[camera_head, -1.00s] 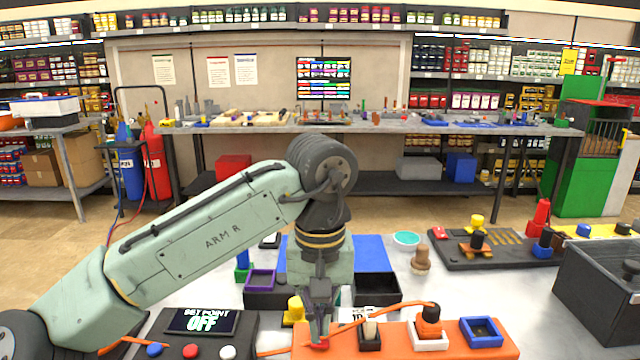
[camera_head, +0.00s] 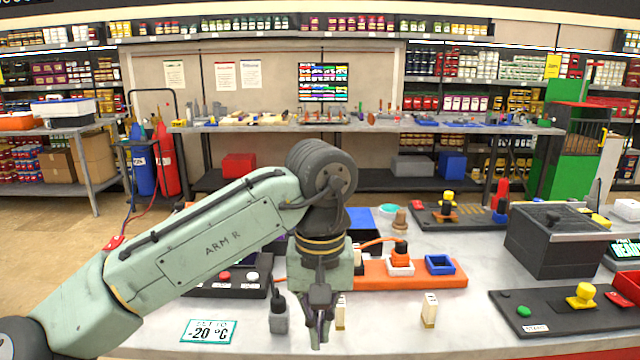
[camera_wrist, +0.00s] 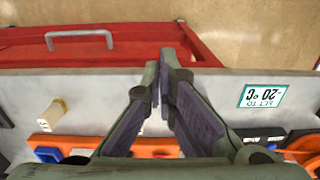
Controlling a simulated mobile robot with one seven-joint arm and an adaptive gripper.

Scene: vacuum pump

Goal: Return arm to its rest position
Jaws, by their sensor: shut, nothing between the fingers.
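My arm stretches from the lower left across the head view, with the elbow raised and the forearm pointing down. My gripper (camera_head: 320,338) points down over the front part of the grey bench (camera_head: 385,335), and no object shows between its fingers. In the wrist view my gripper (camera_wrist: 163,85) has its two fingers drawn together at the tips. A dark grey bottle-like piece (camera_head: 279,318) stands just left of it and a cream block (camera_head: 340,313) just right. I cannot tell the exact gap to them.
An orange strip (camera_head: 375,281) with sockets lies behind the gripper. A "-20 °C" card (camera_head: 209,332) lies front left. A black panel (camera_head: 545,318) and a dark box (camera_head: 552,247) are at right. A red frame with a handle (camera_wrist: 82,38) shows at the bench edge.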

